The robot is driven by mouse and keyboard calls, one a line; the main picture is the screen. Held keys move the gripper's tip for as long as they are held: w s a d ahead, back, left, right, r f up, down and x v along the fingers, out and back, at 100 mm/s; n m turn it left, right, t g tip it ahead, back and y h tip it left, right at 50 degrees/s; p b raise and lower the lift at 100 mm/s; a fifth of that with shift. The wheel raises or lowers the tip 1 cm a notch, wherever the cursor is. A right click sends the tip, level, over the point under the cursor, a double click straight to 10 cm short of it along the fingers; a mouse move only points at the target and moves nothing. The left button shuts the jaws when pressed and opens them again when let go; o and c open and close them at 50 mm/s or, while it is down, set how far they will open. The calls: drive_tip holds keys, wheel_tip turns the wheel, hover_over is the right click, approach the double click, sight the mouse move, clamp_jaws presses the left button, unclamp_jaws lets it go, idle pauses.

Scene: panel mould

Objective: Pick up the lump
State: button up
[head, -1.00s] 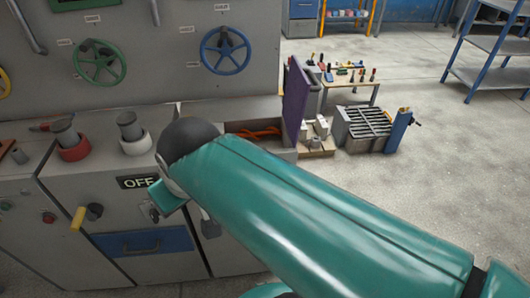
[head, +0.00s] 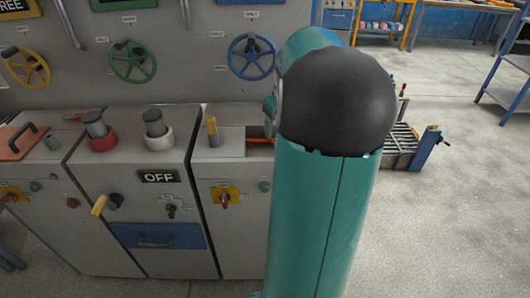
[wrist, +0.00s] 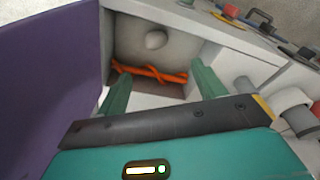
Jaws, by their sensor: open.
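A small grey, rounded lump (wrist: 156,40) shows in the wrist view, against the grey inside of an open recess (wrist: 125,38) in the machine. Orange crossed bars (wrist: 150,73) lie between it and my gripper in the picture. My gripper (wrist: 161,88) is open and empty, its two green fingers apart and pointing towards the recess. The lump is beyond the fingertips and not touched. In the head view my arm hides the gripper and most of the recess; only a bit of orange (head: 260,140) shows beside the arm.
A purple panel (wrist: 50,80) stands close on the left in the wrist view. The machine top carries a red-collared post (head: 100,140), a white-collared post (head: 159,138) and a yellow handle (head: 212,130). Open floor (head: 455,220) lies to the right.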

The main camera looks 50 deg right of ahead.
drive_tip(key=f, duration=0.4)
drive_tip(key=w+d+f, duration=0.1)
drive_tip(key=f, duration=0.8)
drive_tip(key=shift+w+d+f, duration=0.2)
drive_tip(key=shift+w+f, duration=0.15)
drive_tip(key=shift+f, duration=0.05)
drive_tip(key=c, duration=1.1)
